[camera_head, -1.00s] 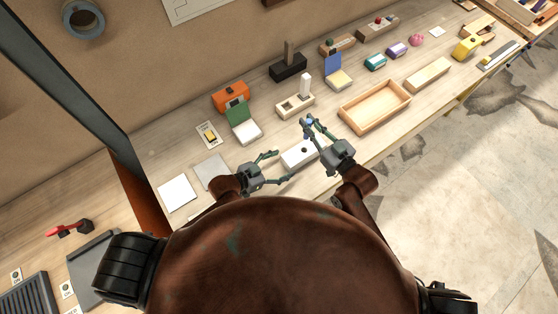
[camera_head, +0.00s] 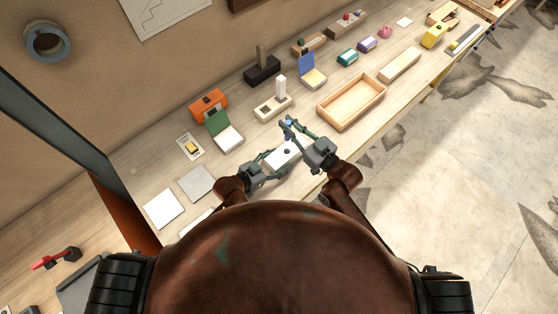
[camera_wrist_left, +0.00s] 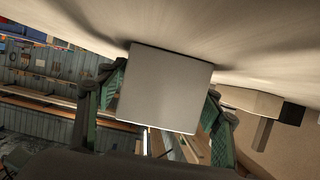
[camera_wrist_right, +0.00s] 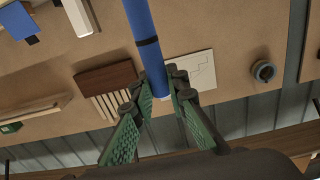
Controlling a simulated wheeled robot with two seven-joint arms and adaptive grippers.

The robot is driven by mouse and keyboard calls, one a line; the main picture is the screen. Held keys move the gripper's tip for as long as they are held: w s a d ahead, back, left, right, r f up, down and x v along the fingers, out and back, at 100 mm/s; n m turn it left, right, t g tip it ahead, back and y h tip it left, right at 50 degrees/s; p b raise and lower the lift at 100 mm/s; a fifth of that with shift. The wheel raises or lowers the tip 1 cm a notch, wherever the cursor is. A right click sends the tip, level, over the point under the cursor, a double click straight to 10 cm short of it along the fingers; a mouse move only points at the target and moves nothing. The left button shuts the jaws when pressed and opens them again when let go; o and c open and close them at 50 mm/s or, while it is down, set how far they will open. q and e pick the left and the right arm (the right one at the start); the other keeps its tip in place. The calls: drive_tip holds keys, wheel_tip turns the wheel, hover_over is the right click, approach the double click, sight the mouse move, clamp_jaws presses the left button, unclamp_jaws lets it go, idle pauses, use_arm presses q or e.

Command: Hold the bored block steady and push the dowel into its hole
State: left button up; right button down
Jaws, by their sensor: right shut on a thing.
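The bored block (camera_head: 284,154) is a pale block with a dark round hole in its top, lying on the bench in the head view. My left gripper (camera_head: 268,163) has its fingers open on either side of the block's left end. In the left wrist view the block (camera_wrist_left: 165,88) fills the space between the green pads, with little or no gap; contact is unclear. My right gripper (camera_head: 290,126) is beyond the block and shut on the blue dowel (camera_wrist_right: 147,45), which has a dark band. The dowel (camera_head: 288,122) is mostly hidden in the head view, apart from the block.
An open wooden tray (camera_head: 350,103) stands right of the grippers. Behind the block are a pale holder with a white post (camera_head: 273,105) and a green-lidded box (camera_head: 226,135). Flat pale sheets (camera_head: 163,209) lie at the left.

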sight(289, 139)
use_arm(q)
drive_tip(key=c, duration=1.2)
use_arm(e)
drive_tip(key=shift+a+f, duration=0.1)
drive_tip(key=shift+s+a+f+m+t+h, duration=0.1)
drive_tip(key=shift+a+f+m+t+h, duration=0.1)
drive_tip(key=shift+m+t+h, duration=0.5)
drive_tip(key=shift+d+f+m+t+h, duration=0.15)
drive_tip(key=shift+f+m+t+h, duration=0.2)
drive_tip(key=shift+h, duration=0.2)
drive_tip(key=shift+d+f+m+t+h, duration=0.1)
drive_tip(key=shift+m+t+h, duration=0.15)
drive_tip(key=shift+m+h, duration=0.25)
drive_tip(key=shift+f, duration=3.15)
